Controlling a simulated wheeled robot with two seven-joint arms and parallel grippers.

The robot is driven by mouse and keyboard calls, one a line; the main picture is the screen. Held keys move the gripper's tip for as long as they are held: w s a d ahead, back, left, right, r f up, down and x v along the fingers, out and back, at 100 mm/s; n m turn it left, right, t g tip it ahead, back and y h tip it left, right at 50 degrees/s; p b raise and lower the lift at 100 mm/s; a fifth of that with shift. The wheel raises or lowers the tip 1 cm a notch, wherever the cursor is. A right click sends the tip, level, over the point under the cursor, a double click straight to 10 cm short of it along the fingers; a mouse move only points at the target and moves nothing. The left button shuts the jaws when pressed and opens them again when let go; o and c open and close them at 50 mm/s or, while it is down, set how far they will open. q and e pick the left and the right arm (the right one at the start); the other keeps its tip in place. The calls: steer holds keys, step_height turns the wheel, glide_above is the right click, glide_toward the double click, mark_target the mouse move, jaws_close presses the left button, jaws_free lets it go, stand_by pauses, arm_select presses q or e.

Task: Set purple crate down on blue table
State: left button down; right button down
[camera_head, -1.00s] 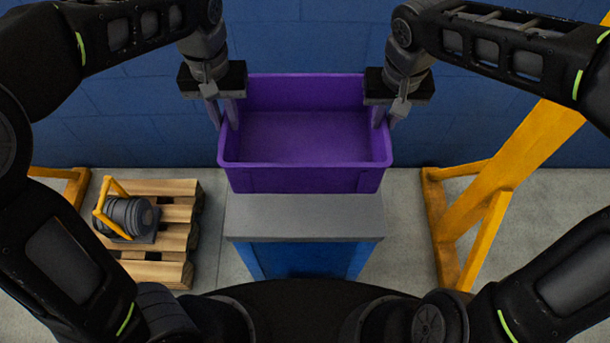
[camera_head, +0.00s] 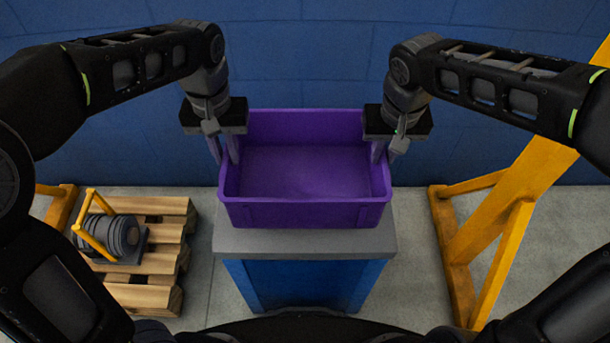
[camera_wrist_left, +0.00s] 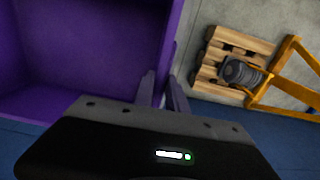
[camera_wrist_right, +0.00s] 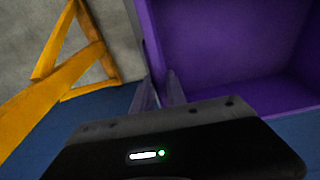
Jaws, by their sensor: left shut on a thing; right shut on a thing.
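The purple crate (camera_head: 305,214) is upright and looks empty in the head view. It is over the grey top (camera_head: 305,242) of the blue table (camera_head: 303,284); I cannot tell whether its bottom touches the top. My left gripper (camera_head: 226,150) is shut on the crate's left wall, and my right gripper (camera_head: 384,150) is shut on its right wall. The left wrist view shows the fingers on either side of the crate wall (camera_wrist_left: 150,50). The right wrist view shows the same on the other wall (camera_wrist_right: 152,50). The crate hides the back of the table top.
A wooden pallet (camera_head: 160,262) with a grey coiled part (camera_head: 118,236) in a yellow frame stands on the floor at left. A yellow steel frame (camera_head: 500,220) stands at right. A blue wall (camera_head: 300,60) is behind. Bare floor lies on both sides of the table.

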arm_select(q)
steer(key=shift+f, duration=0.1)
arm_select(e)
steer(key=shift+f, duration=0.1)
